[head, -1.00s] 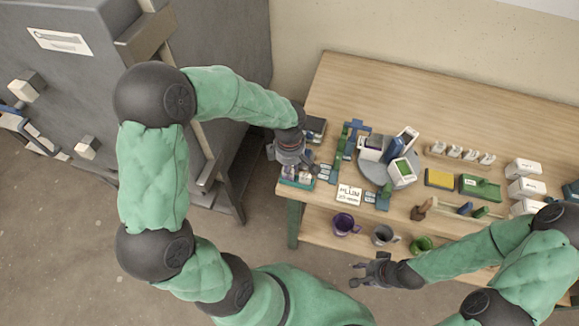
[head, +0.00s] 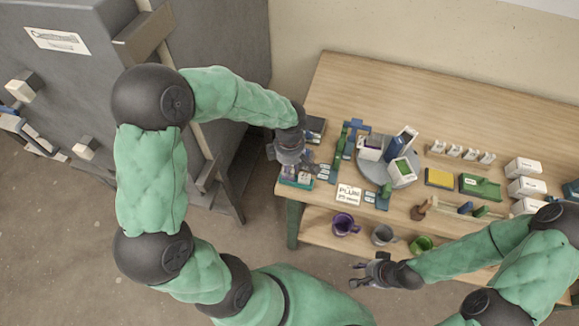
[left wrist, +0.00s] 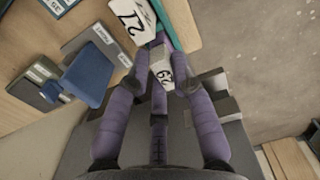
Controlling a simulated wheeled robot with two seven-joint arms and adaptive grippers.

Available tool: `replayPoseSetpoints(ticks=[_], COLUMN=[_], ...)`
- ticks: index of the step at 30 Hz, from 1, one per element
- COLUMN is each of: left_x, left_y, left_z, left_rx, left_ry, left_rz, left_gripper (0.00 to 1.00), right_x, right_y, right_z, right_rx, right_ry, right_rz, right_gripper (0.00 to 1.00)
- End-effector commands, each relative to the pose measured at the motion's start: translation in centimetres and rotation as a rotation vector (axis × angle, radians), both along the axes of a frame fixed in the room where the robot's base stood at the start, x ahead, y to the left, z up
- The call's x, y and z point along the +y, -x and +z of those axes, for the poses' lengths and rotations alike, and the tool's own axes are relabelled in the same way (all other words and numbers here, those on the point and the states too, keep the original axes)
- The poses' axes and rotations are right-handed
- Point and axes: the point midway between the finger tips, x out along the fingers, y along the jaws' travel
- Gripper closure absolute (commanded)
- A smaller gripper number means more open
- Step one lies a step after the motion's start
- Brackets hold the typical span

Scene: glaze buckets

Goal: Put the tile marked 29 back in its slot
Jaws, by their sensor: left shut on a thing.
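The white tile marked 29 (left wrist: 164,74) is between the purple fingers of my left gripper (left wrist: 163,88) in the left wrist view, and the fingers are shut on it. Another white tile marked 27 (left wrist: 134,16) lies just beyond it. In the head view my left gripper (head: 293,168) points down over a small teal rack (head: 296,184) at the table's left front corner. The tile's lower edge and its slot are hidden, so I cannot tell whether they touch. My right gripper (head: 357,275) is empty, fingers apart, in front of the table.
A blue block (left wrist: 88,77) and small labelled plates stand beside the gripper. A grey round stand (head: 405,178) with boxes is further right on the table (head: 430,95). Purple, grey and green mugs sit on the lower shelf. A grey cabinet (head: 60,85) stands left. The table's back is clear.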

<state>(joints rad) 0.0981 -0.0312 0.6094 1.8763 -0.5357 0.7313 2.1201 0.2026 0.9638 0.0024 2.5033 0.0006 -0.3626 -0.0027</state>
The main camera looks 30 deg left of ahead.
Motion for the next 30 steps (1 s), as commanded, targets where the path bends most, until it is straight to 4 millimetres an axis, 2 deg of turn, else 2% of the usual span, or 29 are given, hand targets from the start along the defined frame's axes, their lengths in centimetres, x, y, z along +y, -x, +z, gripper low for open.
replayPoseSetpoints(ticks=[15,16,18,30], left_x=[0.00,0.00,0.00,0.00], left_y=[-0.01,-0.02,-0.01,0.00], left_z=[-0.61,-0.56,-0.53,-0.29], left_rx=[0.000,0.000,0.000,0.000], left_ry=[0.000,0.000,0.000,0.000], left_rz=[0.000,0.000,0.000,0.000], left_gripper=[1.00,0.68,0.49,0.49], right_x=[0.01,0.00,0.00,0.00], right_y=[0.00,0.00,0.00,0.00], right_z=[-0.70,-0.64,-0.62,-0.44], right_rx=[0.000,0.000,0.000,0.000], right_ry=[0.000,0.000,0.000,0.000], right_rz=[0.000,0.000,0.000,0.000], right_gripper=[0.61,0.61,0.61,0.61])
